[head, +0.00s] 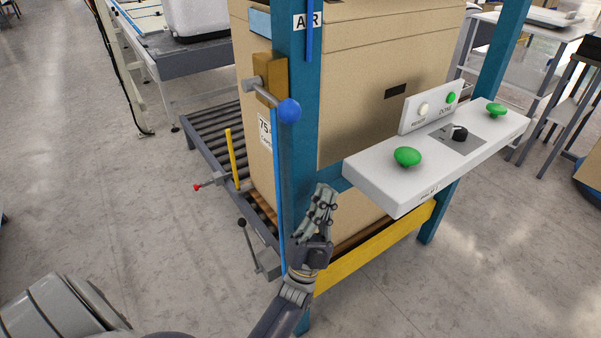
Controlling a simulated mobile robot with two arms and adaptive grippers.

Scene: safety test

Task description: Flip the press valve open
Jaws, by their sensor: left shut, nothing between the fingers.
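The press valve (270,72) is a brass-coloured block on the blue post, beside the "AIR" label. Its grey lever (265,95) slants down to the right and ends in a blue ball knob (289,110). A blue air line (309,30) runs down the post above, and another runs below the knob. My left gripper (326,190) is shut and empty, pointing up in front of the post's lower part. In the picture it is below and right of the knob, apart from it. My right gripper is not in view.
A white control panel (380,185) with green buttons juts out right of my gripper. A large cardboard box (360,120) stands behind the post on a roller conveyor (207,140). A yellow rail (370,250) crosses low. A black-knobbed lever (246,238) stands lower left.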

